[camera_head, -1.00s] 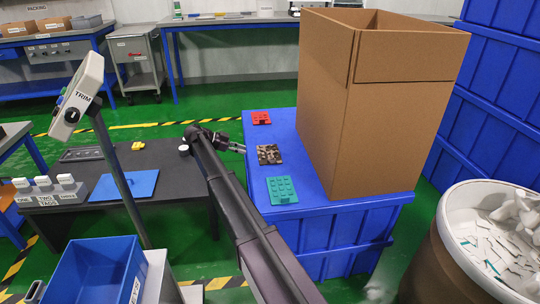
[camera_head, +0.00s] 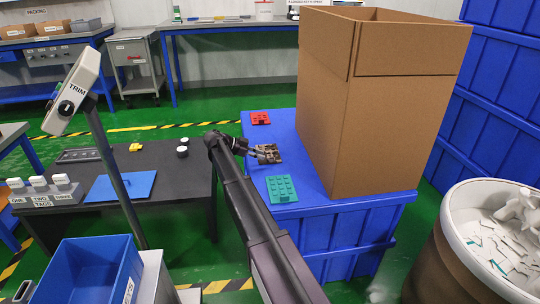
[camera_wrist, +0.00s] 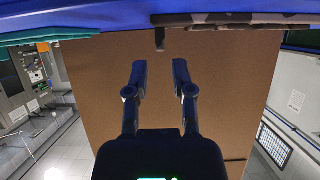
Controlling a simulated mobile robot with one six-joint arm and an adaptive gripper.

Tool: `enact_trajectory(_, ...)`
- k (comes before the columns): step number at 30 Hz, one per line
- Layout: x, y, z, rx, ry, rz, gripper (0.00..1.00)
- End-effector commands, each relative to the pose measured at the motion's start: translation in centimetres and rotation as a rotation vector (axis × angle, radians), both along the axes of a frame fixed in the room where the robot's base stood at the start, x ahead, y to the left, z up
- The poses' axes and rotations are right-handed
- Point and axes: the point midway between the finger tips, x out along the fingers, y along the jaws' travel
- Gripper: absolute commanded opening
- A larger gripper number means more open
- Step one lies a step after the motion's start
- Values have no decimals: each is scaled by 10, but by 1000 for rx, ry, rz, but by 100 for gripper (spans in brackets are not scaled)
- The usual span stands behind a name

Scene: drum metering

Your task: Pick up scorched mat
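The scorched mat (camera_head: 270,160) is a mottled brown and black square lying on the blue crate top, between the red mat and the teal mat. In the wrist view its edge (camera_wrist: 222,18) shows as a thin strip at the top, with a small dark tab hanging near the middle. My gripper (camera_head: 264,152) is at the mat's left side in the head view and covers part of it. In the wrist view my gripper (camera_wrist: 159,75) is open, with nothing between its fingers, and the tab lies just beyond the fingertips. Contact cannot be told.
A tall cardboard box (camera_head: 385,110) stands right of the mat on the blue crate (camera_head: 345,222). The red mat (camera_head: 260,118) lies behind and the teal mat (camera_head: 281,189) in front. A dark table (camera_head: 190,190) stands left, a drum (camera_head: 462,262) at lower right.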

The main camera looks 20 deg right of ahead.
Motion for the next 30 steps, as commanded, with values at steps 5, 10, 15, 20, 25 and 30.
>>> enact_trajectory(5, 0, 0, 0, 0, 0, 0, 31)
enact_trajectory(10, -2, -7, -6, 0, 0, 0, 31)
enact_trajectory(15, -7, -23, -16, 0, -1, 0, 31)
enact_trajectory(20, -10, -38, -23, 0, 0, 1, 31)
enact_trajectory(25, -10, -44, -24, 0, 0, 2, 31)
enact_trajectory(30, -10, -43, -24, 0, 0, 2, 31)
